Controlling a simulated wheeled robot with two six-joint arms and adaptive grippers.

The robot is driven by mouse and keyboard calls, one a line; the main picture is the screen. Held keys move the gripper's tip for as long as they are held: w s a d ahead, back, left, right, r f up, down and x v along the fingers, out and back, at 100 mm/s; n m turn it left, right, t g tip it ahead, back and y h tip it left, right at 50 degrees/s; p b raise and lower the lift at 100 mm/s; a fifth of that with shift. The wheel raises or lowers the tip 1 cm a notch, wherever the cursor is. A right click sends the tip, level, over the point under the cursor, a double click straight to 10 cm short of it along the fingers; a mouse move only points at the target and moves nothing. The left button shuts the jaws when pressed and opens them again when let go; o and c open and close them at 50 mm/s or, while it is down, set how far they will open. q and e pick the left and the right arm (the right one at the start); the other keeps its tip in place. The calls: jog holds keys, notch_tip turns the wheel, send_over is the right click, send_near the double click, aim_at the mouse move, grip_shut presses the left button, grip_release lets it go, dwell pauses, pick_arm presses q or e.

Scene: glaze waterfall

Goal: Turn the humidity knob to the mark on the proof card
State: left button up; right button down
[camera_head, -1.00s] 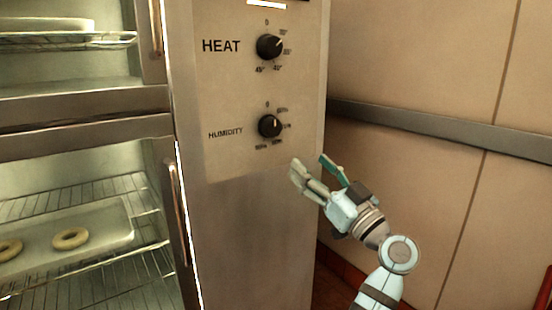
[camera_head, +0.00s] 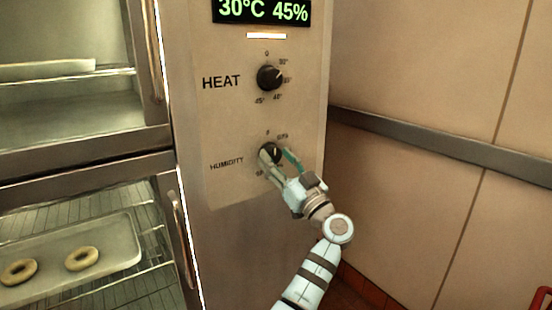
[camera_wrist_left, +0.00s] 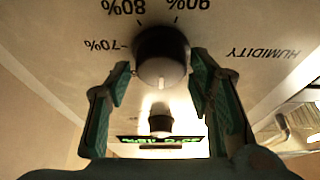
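The black humidity knob (camera_head: 271,149) sits low on the steel control panel, with printed percent marks around it. My left gripper (camera_head: 277,159) is at this knob, with one fingertip on each side. In the left wrist view, which is upside down, the knob (camera_wrist_left: 162,52) lies between the two open green-padded fingers (camera_wrist_left: 160,82), with visible gaps on both sides. Its white pointer line faces the bottom of that view, towards the heat knob. 70%, 80% and 90% are readable there. I see no proof card that I can identify. My right gripper is not in view.
The black heat knob (camera_head: 269,77) is above the humidity knob. The display (camera_head: 262,11) reads 30°C 45%. The cabinet at left has a door handle (camera_head: 181,232) and a tray (camera_head: 121,254) with ring-shaped dough. A wall with a metal rail (camera_head: 430,146) stands at right.

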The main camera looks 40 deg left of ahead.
pick_arm(q)
jog(key=c, duration=0.7)
jog(key=shift+o, duration=0.2)
jog(key=shift+s+m+t, duration=0.1)
jog(key=shift+m+t, duration=0.2)
jog(key=shift+m, duration=0.3)
jog(key=m+t+h+p, duration=0.1)
jog(key=m+p, duration=0.1)
jog(key=m, duration=0.2)
jog(key=shift+r+t, duration=0.15)
jog(key=shift+t, duration=0.25)
jog(key=m+t+h+p, duration=0.1)
jog(key=m+p, duration=0.2)
jog(key=m+t+h+p, duration=0.1)
jog(key=m+p, duration=0.2)
jog(key=m+h+p, duration=0.1)
jog(key=m+p, duration=0.2)
jog(key=shift+s+r+m+t+h, duration=0.1)
jog(key=shift+r+m+t+h, duration=0.2)
jog(key=shift+t+h, duration=0.1)
jog(key=m+h+p, duration=0.1)
jog(key=m+p, duration=0.3)
jog(key=p, duration=0.2)
jog(key=m+h+p, duration=0.2)
jog(key=m+p, duration=0.2)
jog(key=p, duration=0.2)
jog(key=shift+g+p, duration=0.3)
jog(key=shift+f+m+p, duration=0.15)
jog(key=shift+m+p, duration=0.55)
jog(key=shift+p, duration=0.4)
